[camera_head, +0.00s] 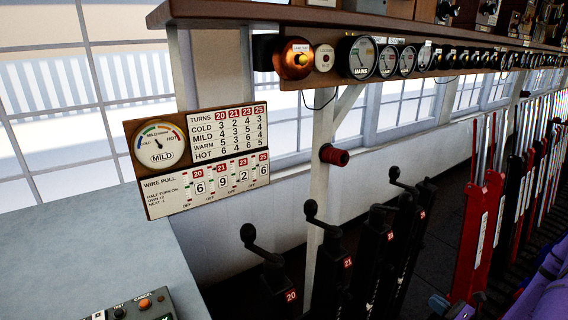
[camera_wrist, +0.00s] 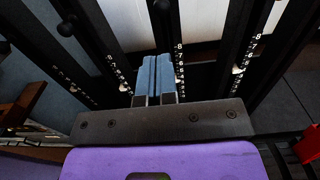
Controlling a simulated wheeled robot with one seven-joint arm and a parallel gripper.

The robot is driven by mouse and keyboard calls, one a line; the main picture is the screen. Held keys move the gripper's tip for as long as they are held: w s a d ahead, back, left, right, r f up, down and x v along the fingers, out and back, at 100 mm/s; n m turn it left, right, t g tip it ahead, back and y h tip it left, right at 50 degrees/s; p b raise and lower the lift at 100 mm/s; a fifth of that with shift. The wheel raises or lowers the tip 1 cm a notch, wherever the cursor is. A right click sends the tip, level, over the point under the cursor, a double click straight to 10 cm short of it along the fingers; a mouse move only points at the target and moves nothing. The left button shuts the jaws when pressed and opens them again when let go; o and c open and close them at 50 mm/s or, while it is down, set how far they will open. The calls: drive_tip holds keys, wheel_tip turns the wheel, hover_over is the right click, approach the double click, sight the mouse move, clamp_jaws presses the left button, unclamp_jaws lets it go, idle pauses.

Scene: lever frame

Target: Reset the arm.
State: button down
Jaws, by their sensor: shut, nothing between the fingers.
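My gripper (camera_wrist: 154,62) shows in the wrist view, with its two blue fingers closed side by side and nothing between them. It points in among dark upright frames with white number scales (camera_wrist: 118,72) and is not seen to grip any of them. I cannot tell how far the fingertips are from the frames. In the head view, purple parts of my arm show at the lower right edge; my gripper cannot be made out there.
Black crank stands (camera_head: 330,265) numbered 20 and 21 rise in a row. Red levers (camera_head: 478,235) stand at the right. A grey desk (camera_head: 90,245) is at the left, beside a wire pull board (camera_head: 200,160). Gauges (camera_head: 362,57) line a shelf above. A red object (camera_wrist: 306,148) is near my gripper's right.

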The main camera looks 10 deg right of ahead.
drive_tip(key=w+a+r+n+g+y, duration=0.1)
drive_tip(key=a+r+n+g+y, duration=0.1)
drive_tip(key=a+r+n+g, duration=0.6)
drive_tip(key=w+a+r+n+g+y, duration=0.15)
drive_tip(key=r+n, duration=0.35)
drive_tip(key=r, duration=0.7)
drive_tip(key=w+a+r+n+g+y, duration=0.1)
drive_tip(key=a+r+n+g, duration=0.5)
drive_tip(key=r, duration=0.4)
drive_tip(key=s+a+r+n+t+h, duration=0.2)
drive_tip(key=s+a+r+n+h, duration=0.2)
drive_tip(key=s+r, duration=0.5)
drive_tip(key=s+a+r+n+t+h, duration=0.2)
drive_tip(key=s+a+r+n+h, duration=0.3)
drive_tip(key=r, duration=0.7)
drive_tip(key=s+n+h, duration=0.2)
drive_tip(key=s+n, duration=0.1)
drive_tip(key=s, duration=0.1)
drive_tip(key=shift+r, duration=0.15)
